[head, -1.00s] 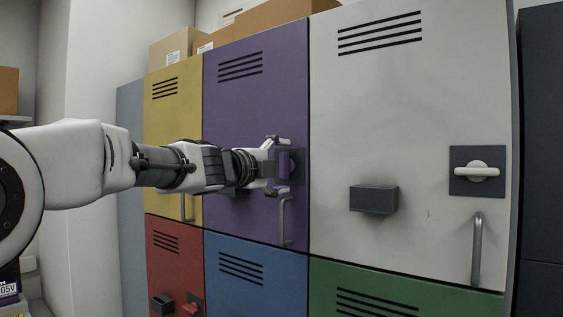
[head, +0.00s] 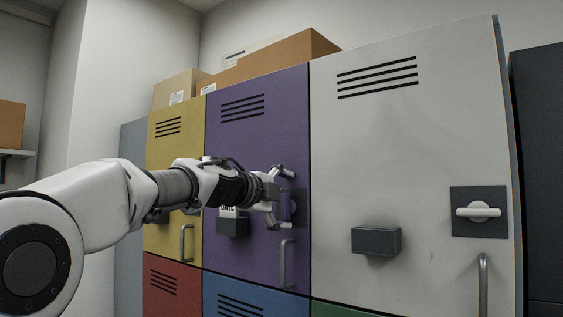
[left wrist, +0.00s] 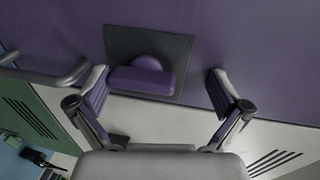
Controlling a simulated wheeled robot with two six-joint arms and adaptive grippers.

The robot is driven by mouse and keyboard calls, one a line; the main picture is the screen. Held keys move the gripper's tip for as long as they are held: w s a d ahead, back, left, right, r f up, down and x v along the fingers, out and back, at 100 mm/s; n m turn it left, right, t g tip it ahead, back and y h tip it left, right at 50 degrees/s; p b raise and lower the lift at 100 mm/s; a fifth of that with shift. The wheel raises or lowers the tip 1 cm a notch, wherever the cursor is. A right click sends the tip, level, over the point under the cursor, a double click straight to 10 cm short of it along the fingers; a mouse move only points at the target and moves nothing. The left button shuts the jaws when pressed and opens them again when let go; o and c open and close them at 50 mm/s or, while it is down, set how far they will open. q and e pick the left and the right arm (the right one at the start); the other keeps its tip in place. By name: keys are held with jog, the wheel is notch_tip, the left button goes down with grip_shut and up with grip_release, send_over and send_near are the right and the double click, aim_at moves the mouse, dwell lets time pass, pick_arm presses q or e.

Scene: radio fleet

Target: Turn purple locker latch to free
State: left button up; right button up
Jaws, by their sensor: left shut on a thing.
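The purple locker door (head: 255,125) stands in the middle of the head view. Its purple latch (left wrist: 143,81) sits on a dark square plate (left wrist: 118,42); the handle's long side runs roughly upright in the head view. My left gripper (head: 281,199) comes in from the left and is shut on the purple latch, one finger on each side of the handle. In the left wrist view the left gripper (left wrist: 158,90) has its left finger by one handle end, and a gap shows on the other side. My right gripper is in neither view.
A bar handle (head: 287,263) stands below the latch, and a dark box (head: 232,226) juts out left of it. The white locker (head: 410,150) at right has a white latch with its handle level (head: 478,212). Yellow, red, blue and green lockers surround these.

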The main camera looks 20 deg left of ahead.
aim_at(282, 201)
pick_arm(q)
jog(key=shift+s+a+r, duration=0.1)
jog(key=shift+s+r, duration=0.15)
jog(key=shift+r, duration=0.45)
jog(key=shift+s+a+f+b, duration=0.1)
jog(key=shift+s+f+b, duration=0.15)
jog(key=shift+f+b, duration=0.2)
jog(key=v, duration=0.2)
jog(key=f+b+v, duration=0.1)
jog(key=v, duration=0.1)
jog(key=shift+s+a, duration=0.2)
jog(key=shift+s, duration=0.05)
jog(key=b+v, duration=0.1)
jog(key=b, duration=0.1)
jog(key=b+v, duration=0.1)
jog(key=b, duration=0.1)
jog(key=b+v, duration=0.1)
jog(key=b, duration=0.1)
jog(key=shift+s+d, duration=0.25)
